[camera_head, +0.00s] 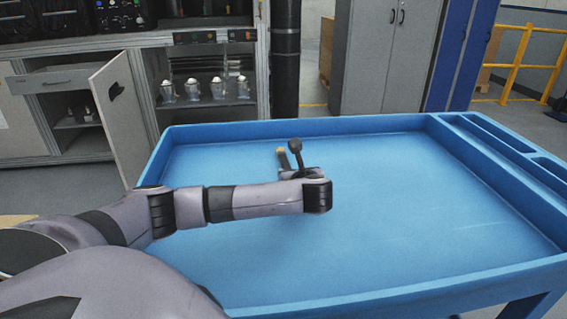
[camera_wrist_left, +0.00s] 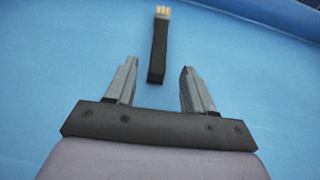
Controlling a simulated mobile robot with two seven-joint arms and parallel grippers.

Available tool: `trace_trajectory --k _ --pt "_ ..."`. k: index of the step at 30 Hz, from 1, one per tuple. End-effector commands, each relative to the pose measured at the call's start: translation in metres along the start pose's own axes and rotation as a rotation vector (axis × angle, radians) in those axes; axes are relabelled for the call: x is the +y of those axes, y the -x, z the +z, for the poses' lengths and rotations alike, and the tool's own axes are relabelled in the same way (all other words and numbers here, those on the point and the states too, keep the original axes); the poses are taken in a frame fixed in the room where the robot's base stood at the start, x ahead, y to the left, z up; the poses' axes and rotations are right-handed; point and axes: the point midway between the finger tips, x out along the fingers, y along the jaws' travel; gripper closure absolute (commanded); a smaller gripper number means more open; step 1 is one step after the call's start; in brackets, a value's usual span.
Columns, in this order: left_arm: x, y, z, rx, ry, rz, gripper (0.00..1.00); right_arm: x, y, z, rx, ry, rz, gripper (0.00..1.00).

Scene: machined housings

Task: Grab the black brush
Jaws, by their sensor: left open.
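The black brush lies on the blue tray-top of the cart (camera_head: 420,220). In the left wrist view the brush (camera_wrist_left: 158,48) points away from me, pale bristles at its far end. In the head view the brush (camera_head: 282,158) shows only partly, behind my left arm. My left gripper (camera_wrist_left: 158,66) is open and empty. The near end of the brush handle shows between its two fingertips, with blue surface visible on both sides. Whether the fingers are at the handle's height I cannot tell. In the head view my left gripper (camera_head: 287,174) is mostly hidden by my wrist. My right gripper is not in view.
The cart top has a raised rim (camera_head: 300,127) all round and narrow compartments (camera_head: 500,140) along its right side. The rest of its surface is clear. Behind stand a workbench with an open door (camera_head: 122,115), a black post (camera_head: 286,60) and grey cabinets (camera_head: 385,60).

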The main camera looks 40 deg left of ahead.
Motion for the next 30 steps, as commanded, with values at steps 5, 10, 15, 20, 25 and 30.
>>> trace_trajectory --k 5,10,15,20,25,30 --pt "0.003 -0.025 0.000 -0.001 0.000 0.004 0.47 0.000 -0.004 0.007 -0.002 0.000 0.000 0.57" --pt "0.002 -0.045 0.001 -0.001 0.000 0.003 0.47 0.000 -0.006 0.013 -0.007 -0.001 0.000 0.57" --pt "0.002 -0.052 0.001 0.000 0.000 0.001 0.47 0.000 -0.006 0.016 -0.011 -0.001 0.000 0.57" --pt "0.002 -0.052 0.002 0.001 -0.001 0.000 0.47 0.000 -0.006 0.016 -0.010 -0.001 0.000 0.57" --pt "0.002 -0.052 0.002 0.000 -0.001 0.000 0.92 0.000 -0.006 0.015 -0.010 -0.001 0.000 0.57" --pt "0.002 -0.051 0.002 0.000 0.000 0.000 1.00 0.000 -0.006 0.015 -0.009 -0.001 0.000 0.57"
